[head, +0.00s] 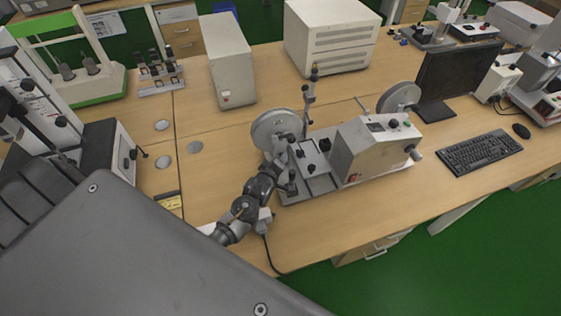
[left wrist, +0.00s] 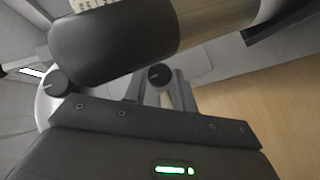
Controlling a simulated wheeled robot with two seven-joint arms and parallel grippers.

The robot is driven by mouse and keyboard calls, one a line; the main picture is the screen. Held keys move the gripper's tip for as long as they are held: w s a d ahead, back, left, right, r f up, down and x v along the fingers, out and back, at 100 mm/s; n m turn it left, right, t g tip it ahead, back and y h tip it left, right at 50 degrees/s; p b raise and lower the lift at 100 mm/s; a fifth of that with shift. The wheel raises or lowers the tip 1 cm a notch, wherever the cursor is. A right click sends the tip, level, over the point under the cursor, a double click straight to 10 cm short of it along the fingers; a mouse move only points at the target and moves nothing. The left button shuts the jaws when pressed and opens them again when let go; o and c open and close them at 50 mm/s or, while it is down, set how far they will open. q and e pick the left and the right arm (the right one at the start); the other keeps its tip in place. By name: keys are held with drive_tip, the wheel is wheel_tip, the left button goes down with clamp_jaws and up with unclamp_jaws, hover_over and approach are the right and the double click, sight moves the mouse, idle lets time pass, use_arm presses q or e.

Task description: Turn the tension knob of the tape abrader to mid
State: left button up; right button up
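The tape abrader (head: 372,148) is a pale machine with a sloped housing and a flat base, on the bench. It has a large reel (head: 277,130) at its left and another reel (head: 399,97) at the back right. Small black knobs, one of them here (head: 311,168), stand on its left part; I cannot tell which is the tension knob. My left gripper (head: 284,160) is at the left end of the abrader, by the left reel. In the left wrist view its fingers (left wrist: 159,92) are apart, with a black knob (left wrist: 159,74) showing between them; contact is unclear.
A dark rounded cylinder (left wrist: 115,35) lies close across the left wrist view, with a second black knob (left wrist: 58,83) at left. A monitor (head: 455,78) and keyboard (head: 481,152) stand right of the abrader. White boxes stand behind. The bench left of the reel is mostly clear.

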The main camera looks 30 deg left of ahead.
use_arm(q)
drive_tip(key=shift+c, duration=0.9)
drive_tip(key=g+p, duration=0.1)
drive_tip(key=p, duration=0.1)
drive_tip(key=m+y+p, duration=0.1)
drive_tip(key=p, duration=0.1)
drive_tip(key=shift+w+d+r+g, duration=0.1)
drive_tip(key=shift+r+g, duration=0.2)
drive_tip(key=shift+g, duration=0.1)
drive_tip(key=shift+f, duration=0.2)
drive_tip(key=o, duration=1)
drive_tip(key=b+v, duration=0.2)
drive_tip(key=v, duration=0.9)
